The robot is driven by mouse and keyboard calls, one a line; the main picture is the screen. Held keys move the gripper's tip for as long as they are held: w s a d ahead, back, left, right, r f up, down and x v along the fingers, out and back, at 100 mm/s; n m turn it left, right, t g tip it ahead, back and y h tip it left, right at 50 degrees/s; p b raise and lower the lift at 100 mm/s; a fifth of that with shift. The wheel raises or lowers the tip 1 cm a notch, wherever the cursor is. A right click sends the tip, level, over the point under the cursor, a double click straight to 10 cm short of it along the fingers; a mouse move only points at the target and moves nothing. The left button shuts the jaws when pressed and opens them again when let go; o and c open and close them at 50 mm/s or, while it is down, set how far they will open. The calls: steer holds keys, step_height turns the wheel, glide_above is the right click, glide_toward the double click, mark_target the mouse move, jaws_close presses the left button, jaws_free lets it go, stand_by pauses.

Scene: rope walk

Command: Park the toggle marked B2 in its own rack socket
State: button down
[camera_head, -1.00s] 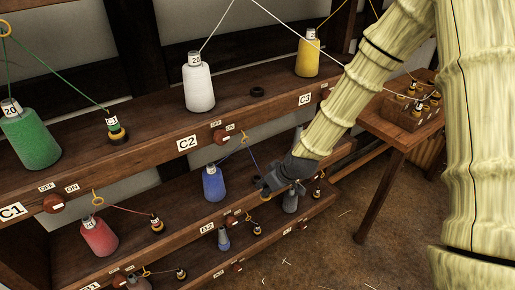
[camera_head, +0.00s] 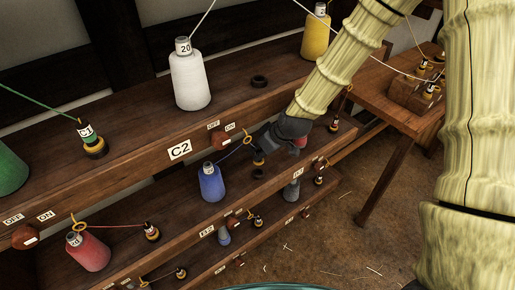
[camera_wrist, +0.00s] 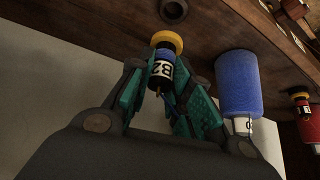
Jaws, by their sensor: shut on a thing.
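The toggle marked B2 (camera_wrist: 163,68) is between my gripper's teal fingers in the wrist view. It has a dark body, white label, blue band and yellow flange. In the head view the toggle (camera_head: 258,158) shows small under my gripper (camera_head: 260,150), just above the middle shelf. My gripper (camera_wrist: 165,95) is shut on it. An empty dark ring socket (camera_head: 259,174) lies on the shelf just below; a ring (camera_wrist: 173,10) also shows past the toggle in the wrist view. A wooden block (camera_head: 408,97) with several toggles stands on the side table at right.
A blue spool (camera_head: 210,183) stands left of my gripper, its thread running through a yellow eyelet (camera_head: 247,139). A grey spool (camera_head: 291,190) stands right. The upper shelf with a white spool (camera_head: 189,80) overhangs behind. Open floor (camera_head: 330,230) lies right of the shelves.

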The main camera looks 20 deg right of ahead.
mark_target(261, 161)
steer(key=shift+f+b, duration=1.5)
steer(key=shift+f, duration=0.95)
steer(key=shift+s+r, duration=0.1)
steer(key=shift+f, duration=0.6)
steer(key=c, duration=1.6)
jaws_free()
steer(key=p+v, duration=0.7)
steer(key=v, duration=0.4)
